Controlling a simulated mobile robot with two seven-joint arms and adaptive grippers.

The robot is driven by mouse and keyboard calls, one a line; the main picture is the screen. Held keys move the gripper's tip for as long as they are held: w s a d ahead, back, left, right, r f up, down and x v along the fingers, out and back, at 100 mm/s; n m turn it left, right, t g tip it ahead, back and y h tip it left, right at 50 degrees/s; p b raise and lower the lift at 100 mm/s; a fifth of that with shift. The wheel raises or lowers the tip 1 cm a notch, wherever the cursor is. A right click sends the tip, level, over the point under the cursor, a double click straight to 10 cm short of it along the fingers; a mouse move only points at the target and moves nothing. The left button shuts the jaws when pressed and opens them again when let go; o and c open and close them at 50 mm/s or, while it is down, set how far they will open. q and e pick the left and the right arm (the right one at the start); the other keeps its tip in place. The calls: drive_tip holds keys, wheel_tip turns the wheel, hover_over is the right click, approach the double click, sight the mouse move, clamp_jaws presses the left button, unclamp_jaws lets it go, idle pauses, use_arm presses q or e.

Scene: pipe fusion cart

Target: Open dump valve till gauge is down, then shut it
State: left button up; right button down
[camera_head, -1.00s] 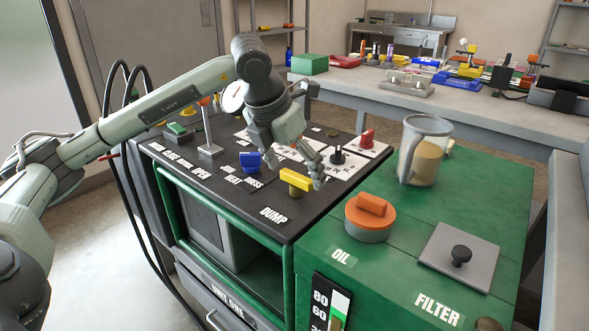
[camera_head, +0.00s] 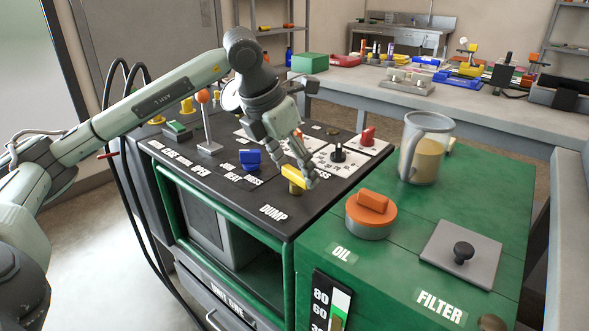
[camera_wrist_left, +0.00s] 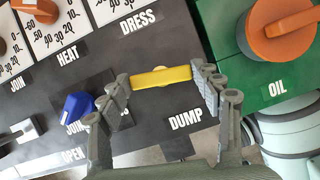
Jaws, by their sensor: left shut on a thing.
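The dump valve has a yellow bar handle (camera_head: 293,174) on the black cart top, behind the DUMP label (camera_head: 273,213). My left gripper (camera_head: 301,172) reaches down over it and is shut on it. In the left wrist view the yellow handle (camera_wrist_left: 161,77) lies between the two grey fingers (camera_wrist_left: 163,88), one at each end. A round white gauge (camera_head: 230,98) stands behind my left wrist. It is mostly covered, so its needle cannot be read. My right gripper is not in view.
A blue knob (camera_head: 249,160) and an orange-topped lever (camera_head: 204,115) stand left of the valve. Black (camera_head: 338,152) and red (camera_head: 367,136) knobs are behind it. The orange oil cap (camera_head: 371,211) and a clear jug (camera_head: 427,150) are on the green top at right.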

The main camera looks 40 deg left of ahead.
use_arm(q)
drive_tip(key=m+h, duration=0.1)
drive_tip(key=m, duration=0.1)
drive_tip(key=shift+a+m+b, duration=0.1)
drive_tip(key=shift+m+b, duration=0.2)
drive_tip(key=shift+b, duration=0.05)
drive_tip(key=shift+w+m+g+h, duration=0.1)
drive_tip(key=shift+m+g+h, duration=0.25)
drive_tip(key=shift+m, duration=0.55)
drive_tip(key=shift+m+g+h, duration=0.25)
drive_tip(key=shift+m, duration=0.65)
drive_tip(key=shift+a+r+m+g+p, duration=0.1)
drive_tip(key=shift+m+g+p, duration=0.25)
drive_tip(key=shift+m, duration=0.65)
drive_tip(key=m+g+p, duration=0.1)
drive_tip(key=m, duration=0.1)
drive_tip(key=shift+w+m+h, duration=0.15)
drive_tip(key=shift+m+h, duration=0.15)
drive_tip(key=shift+h, duration=0.1)
drive_tip(key=shift+m+g+p, duration=0.45)
drive_tip(key=shift+m+g, duration=0.2)
drive_tip(key=shift+m, duration=1.25)
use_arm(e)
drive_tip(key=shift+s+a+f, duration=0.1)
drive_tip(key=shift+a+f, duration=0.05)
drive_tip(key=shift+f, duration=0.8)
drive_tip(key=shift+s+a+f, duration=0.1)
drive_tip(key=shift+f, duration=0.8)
